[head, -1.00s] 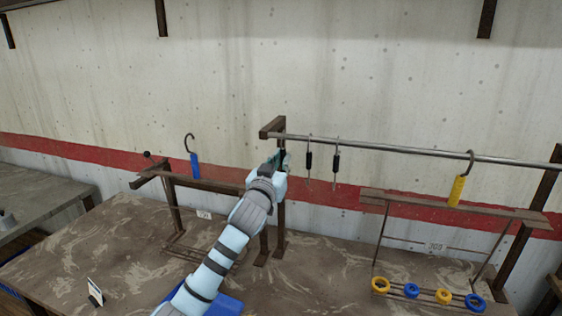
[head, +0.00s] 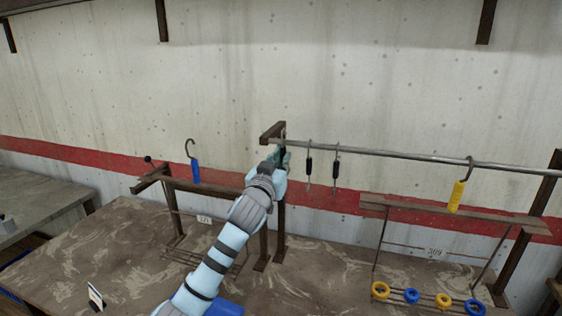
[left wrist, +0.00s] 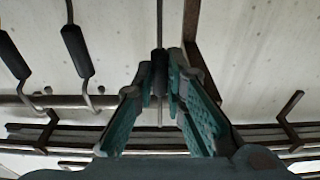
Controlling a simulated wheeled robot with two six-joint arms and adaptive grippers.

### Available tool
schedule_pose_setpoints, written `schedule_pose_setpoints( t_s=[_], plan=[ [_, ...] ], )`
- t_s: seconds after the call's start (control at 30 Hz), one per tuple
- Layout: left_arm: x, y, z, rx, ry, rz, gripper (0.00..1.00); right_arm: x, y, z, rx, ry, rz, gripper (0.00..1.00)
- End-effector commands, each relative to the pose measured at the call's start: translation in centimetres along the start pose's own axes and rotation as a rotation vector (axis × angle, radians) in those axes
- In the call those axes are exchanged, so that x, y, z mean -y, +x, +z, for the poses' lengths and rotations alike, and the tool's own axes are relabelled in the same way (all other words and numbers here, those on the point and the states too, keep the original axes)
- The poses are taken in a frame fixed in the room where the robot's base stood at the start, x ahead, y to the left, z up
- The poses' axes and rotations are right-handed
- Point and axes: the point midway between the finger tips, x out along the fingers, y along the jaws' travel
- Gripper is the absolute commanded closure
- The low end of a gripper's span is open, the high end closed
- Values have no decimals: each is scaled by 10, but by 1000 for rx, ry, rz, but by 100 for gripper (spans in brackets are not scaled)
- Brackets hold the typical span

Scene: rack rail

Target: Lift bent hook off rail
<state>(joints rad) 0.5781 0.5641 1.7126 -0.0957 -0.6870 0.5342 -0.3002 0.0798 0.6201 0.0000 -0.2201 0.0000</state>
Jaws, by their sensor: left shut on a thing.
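My left gripper (head: 281,157) is at the left end of the steel rail (head: 400,153), just below it in the head view. In the left wrist view its fingers (left wrist: 160,85) are shut on the dark sleeve of a thin hook (left wrist: 159,65). The hook's metal shaft runs out beyond both ends of the sleeve. I cannot tell whether this hook still touches the rail, or which hook is bent. Two more hooks with black sleeves, one nearer (head: 309,165) and one farther right (head: 336,167), hang on the rail. My right gripper is not in view.
A yellow-sleeved hook (head: 457,194) hangs farther right on the rail. A blue-sleeved hook (head: 196,170) stands at the lower left rack (head: 205,186). A brown post (head: 280,215) rises beside my gripper. Blue and yellow rings (head: 443,300) sit at the front right.

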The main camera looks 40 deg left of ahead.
Motion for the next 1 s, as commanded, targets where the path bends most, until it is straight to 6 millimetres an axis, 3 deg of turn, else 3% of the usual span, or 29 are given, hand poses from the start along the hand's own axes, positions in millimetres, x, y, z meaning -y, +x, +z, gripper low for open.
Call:
schedule_pose_setpoints(
  t_s=[0.17,0.8,1.0],
  plan=[
    [0,-6,0,0,1,0,100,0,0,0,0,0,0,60],
    [0,-81,-9,-1,3,0,100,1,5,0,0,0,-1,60],
    [0,-90,-11,-1,0,0,100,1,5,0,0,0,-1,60]
  ],
)
